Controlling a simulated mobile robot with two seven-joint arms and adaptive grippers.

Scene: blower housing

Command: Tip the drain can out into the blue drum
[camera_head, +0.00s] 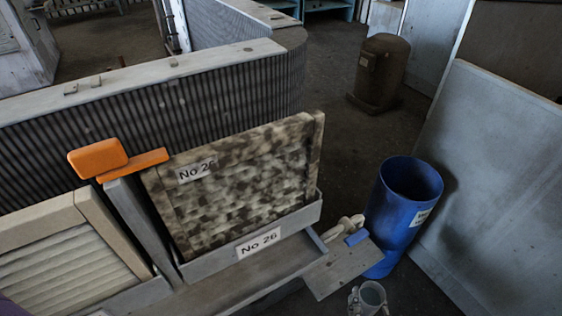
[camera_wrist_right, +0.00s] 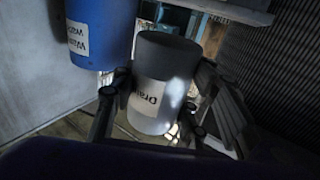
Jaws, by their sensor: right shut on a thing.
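The drain can (camera_head: 373,294) is a small pale grey can at the bottom edge of the head view, its round open top showing. In the right wrist view the can (camera_wrist_right: 165,75) carries a white label starting "Dra". My right gripper (camera_head: 368,303) is shut on it, with a finger on each side, as the wrist view of the gripper (camera_wrist_right: 158,100) shows. The blue drum (camera_head: 401,213) stands upright and open-topped on the floor, beyond the can and slightly right. The drum (camera_wrist_right: 101,32) is at upper left in the wrist view. The can's contents are not visible. My left gripper is out of view.
A grey tray ledge (camera_head: 232,284) with a small end plate (camera_head: 336,268) lies left of the can and drum. A mottled filter panel (camera_head: 245,175) marked "No 26" stands behind it. A large grey panel (camera_head: 500,180) leans right of the drum. A brown tank (camera_head: 383,70) stands farther back.

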